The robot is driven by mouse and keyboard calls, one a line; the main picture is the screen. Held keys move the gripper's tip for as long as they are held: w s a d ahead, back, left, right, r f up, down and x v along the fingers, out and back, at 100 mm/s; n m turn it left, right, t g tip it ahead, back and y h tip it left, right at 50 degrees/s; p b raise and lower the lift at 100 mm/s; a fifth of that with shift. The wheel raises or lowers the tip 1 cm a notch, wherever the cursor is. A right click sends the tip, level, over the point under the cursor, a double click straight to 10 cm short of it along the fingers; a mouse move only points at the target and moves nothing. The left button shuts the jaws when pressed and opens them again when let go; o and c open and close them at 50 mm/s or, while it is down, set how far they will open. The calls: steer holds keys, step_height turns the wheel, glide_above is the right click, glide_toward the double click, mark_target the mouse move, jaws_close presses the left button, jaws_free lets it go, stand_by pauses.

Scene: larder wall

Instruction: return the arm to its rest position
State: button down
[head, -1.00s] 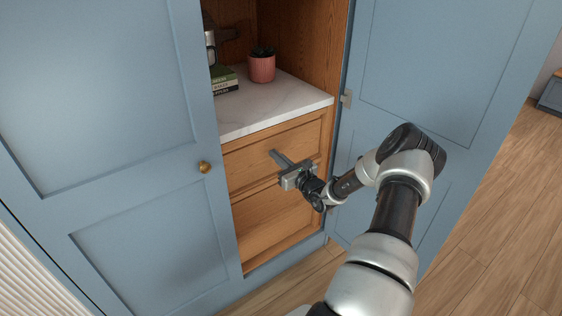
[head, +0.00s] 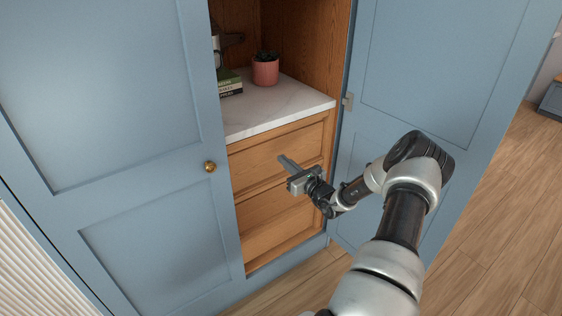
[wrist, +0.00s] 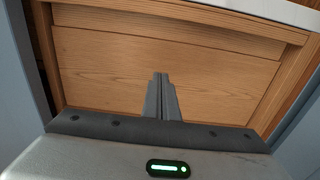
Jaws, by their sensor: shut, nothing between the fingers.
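My arm reaches from the lower right of the head view toward the open cupboard. My gripper (head: 284,161) is in front of the wooden drawers, with its fingers together and nothing between them. In the wrist view my gripper (wrist: 161,80) shows its two fingers side by side, pointing at a wooden drawer front (wrist: 215,75). That drawer is closed. The fingers appear apart from the wood, though the exact gap cannot be told.
A blue door (head: 130,130) with a brass knob (head: 209,167) covers the left side. An open blue door (head: 450,75) stands right, close to my arm. A marble shelf (head: 285,103) holds a pink plant pot (head: 265,72) and books (head: 230,86). Wooden floor (head: 490,230) lies clear at right.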

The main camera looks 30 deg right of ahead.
steer(key=s+d+p, duration=0.1)
steer(key=s+p, duration=0.1)
steer(key=s, duration=0.8)
steer(key=shift+s, duration=0.35)
